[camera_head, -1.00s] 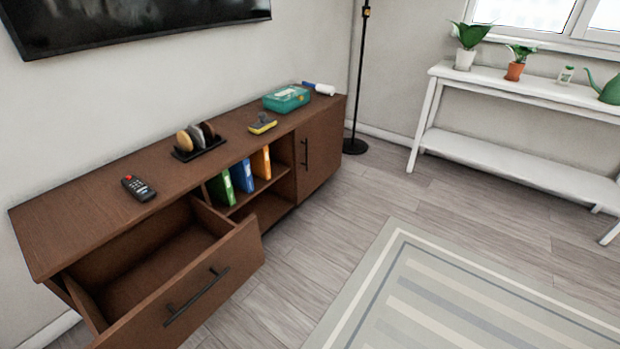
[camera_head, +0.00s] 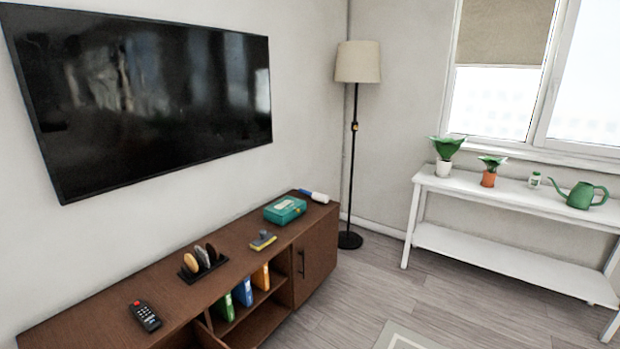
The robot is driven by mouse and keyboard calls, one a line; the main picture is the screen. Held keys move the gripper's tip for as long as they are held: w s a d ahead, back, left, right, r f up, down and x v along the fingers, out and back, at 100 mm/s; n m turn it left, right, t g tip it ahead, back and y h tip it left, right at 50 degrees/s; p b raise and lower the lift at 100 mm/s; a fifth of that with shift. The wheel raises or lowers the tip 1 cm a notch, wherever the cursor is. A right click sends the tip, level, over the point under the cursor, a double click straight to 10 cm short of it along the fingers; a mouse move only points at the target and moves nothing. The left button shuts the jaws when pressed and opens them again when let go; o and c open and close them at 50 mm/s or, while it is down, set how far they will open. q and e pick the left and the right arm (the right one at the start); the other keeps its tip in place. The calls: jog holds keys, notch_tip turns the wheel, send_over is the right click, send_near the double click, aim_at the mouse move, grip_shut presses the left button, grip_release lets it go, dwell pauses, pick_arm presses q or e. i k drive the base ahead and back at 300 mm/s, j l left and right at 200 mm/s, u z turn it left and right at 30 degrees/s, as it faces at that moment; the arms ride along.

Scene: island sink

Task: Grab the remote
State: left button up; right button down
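The remote (camera_head: 145,315) is dark with a red button and small light buttons. It lies flat on top of the brown TV cabinet (camera_head: 105,299), near its left end at the lower left of the head view. Nothing covers the remote. Neither of my grippers shows in the head view.
On the cabinet top stand a rack with round discs (camera_head: 202,262), a yellow-grey sponge or brush (camera_head: 263,240) and a teal box (camera_head: 285,210). A floor lamp (camera_head: 357,62) and white table (camera_head: 520,205) stand farther right.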

aim_at(147, 316)
jog(key=u, duration=1.15)
